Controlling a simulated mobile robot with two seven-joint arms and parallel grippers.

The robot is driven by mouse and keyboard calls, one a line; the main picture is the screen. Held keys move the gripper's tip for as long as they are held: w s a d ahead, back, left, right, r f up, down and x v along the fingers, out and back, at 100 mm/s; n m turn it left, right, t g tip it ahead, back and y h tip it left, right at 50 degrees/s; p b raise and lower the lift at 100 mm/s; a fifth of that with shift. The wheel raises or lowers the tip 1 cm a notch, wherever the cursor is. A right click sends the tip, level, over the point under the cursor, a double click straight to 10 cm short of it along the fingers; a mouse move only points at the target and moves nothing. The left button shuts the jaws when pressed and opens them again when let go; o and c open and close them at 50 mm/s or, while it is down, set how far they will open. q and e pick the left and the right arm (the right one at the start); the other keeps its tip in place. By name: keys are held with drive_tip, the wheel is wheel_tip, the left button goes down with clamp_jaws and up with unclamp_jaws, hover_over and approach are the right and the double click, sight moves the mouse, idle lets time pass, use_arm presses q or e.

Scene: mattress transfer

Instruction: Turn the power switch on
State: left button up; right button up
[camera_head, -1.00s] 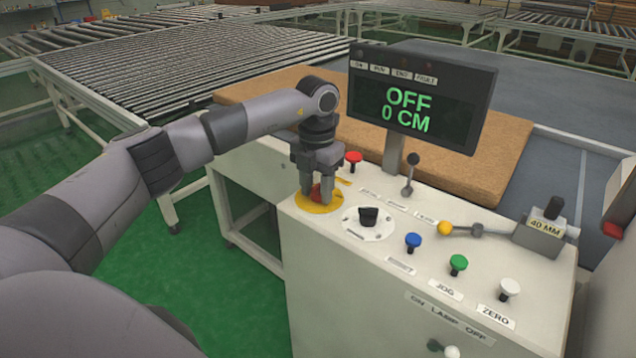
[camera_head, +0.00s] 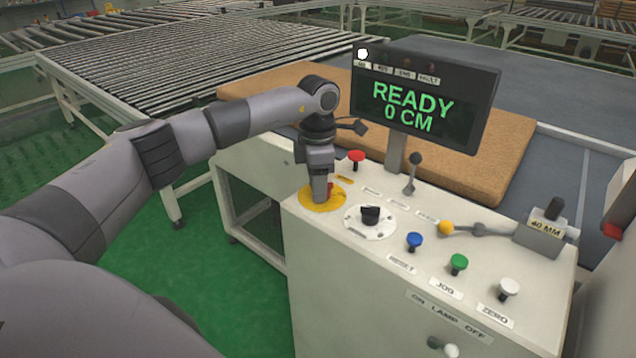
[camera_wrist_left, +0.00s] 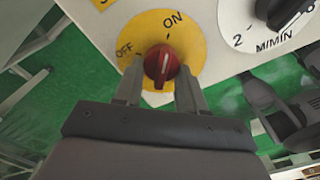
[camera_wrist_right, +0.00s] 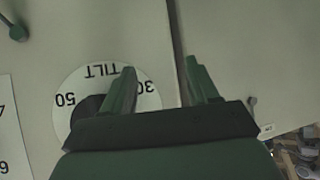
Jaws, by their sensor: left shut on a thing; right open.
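The power switch is a red knob (camera_wrist_left: 162,62) on a yellow plate (camera_wrist_left: 194,44) marked OFF and ON. In the left wrist view its white line points up towards the ON side. My left gripper (camera_wrist_left: 157,82) is shut on the knob, one finger on each side. In the head view my left gripper (camera_head: 320,196) points down at the yellow plate (camera_head: 338,201) and hides most of the knob. The display (camera_head: 415,105) reads READY, 0 CM, with a white lamp lit. My right gripper (camera_wrist_right: 160,70) is open and empty beside a TILT dial (camera_wrist_right: 75,75).
On the console (camera_head: 330,270) stand a black dial (camera_head: 370,215), a red button (camera_head: 356,157), a grey lever (camera_head: 412,170), and blue (camera_head: 414,241), green (camera_head: 458,262) and white (camera_head: 509,287) buttons. A brown mattress (camera_head: 250,93) lies behind.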

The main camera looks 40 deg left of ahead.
use_arm(q)
drive_tip(key=shift+w+r+m, duration=0.1)
drive_tip(key=shift+r+m, duration=0.05)
drive_tip(key=shift+m, duration=0.25)
drive_tip(key=o, duration=1)
wheel_tip(320, 180, up, 7)
drive_tip(key=shift+r+b, duration=0.1)
drive_tip(key=shift+b, duration=0.3)
